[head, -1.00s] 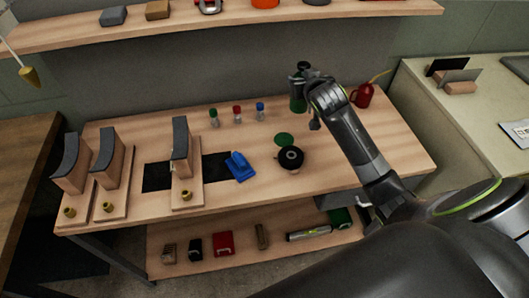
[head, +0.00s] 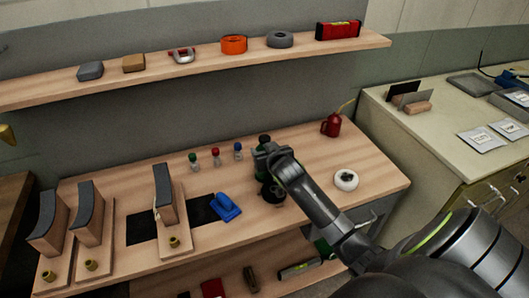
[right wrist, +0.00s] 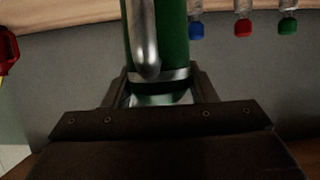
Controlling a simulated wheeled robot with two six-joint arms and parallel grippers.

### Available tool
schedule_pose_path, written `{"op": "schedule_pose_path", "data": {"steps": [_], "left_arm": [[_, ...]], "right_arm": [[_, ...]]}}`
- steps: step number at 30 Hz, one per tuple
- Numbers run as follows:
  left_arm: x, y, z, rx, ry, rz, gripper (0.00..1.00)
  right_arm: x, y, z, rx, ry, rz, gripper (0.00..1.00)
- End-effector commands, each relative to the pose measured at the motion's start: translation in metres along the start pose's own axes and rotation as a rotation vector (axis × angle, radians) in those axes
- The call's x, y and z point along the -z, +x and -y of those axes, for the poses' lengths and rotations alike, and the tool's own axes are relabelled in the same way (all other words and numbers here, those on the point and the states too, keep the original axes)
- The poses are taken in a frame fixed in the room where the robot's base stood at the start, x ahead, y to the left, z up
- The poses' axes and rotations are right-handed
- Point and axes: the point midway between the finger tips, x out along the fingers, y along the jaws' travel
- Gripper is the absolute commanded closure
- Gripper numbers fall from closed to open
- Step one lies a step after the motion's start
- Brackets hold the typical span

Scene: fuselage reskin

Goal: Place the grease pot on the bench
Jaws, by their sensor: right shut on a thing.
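My right gripper (head: 263,153) is shut on a green cylindrical pot, taken as the grease pot (head: 261,172), over the middle back of the wooden bench (head: 310,165). In the right wrist view the green pot (right wrist: 173,35) stands between the fingers (right wrist: 160,85), with a metal band and a grey rounded part in front. The gripper and arm hide much of the pot in the head view. I cannot tell whether its base touches the bench. The green disc seen earlier on the bench is hidden around there. My left gripper is not in view.
A white round thing (head: 346,180) and a red oil can (head: 331,125) are to the right. Small capped bottles (head: 215,157) and a blue tool (head: 226,207) are to the left. A shelf (head: 210,62) runs above.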

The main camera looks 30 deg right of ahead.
Motion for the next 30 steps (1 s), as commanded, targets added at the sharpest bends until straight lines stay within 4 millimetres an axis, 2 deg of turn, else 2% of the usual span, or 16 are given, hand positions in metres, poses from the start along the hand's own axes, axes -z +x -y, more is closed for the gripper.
{"op": "schedule_pose_path", "data": {"steps": [13, 14, 18, 30], "left_arm": [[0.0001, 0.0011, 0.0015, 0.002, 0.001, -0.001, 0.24], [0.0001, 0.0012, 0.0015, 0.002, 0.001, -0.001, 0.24], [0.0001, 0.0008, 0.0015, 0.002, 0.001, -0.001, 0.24], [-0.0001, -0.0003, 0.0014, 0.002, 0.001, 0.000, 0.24]], "right_arm": [[-0.0074, 0.0036, 0.0005, 0.002, -0.001, -0.005, 0.88], [-0.0096, 0.0039, 0.0000, 0.000, 0.000, 0.000, 0.47], [-0.0089, 0.0036, 0.0000, 0.000, 0.000, 0.000, 0.29], [-0.0060, 0.0001, 0.0001, 0.001, -0.001, -0.002, 0.26]]}}
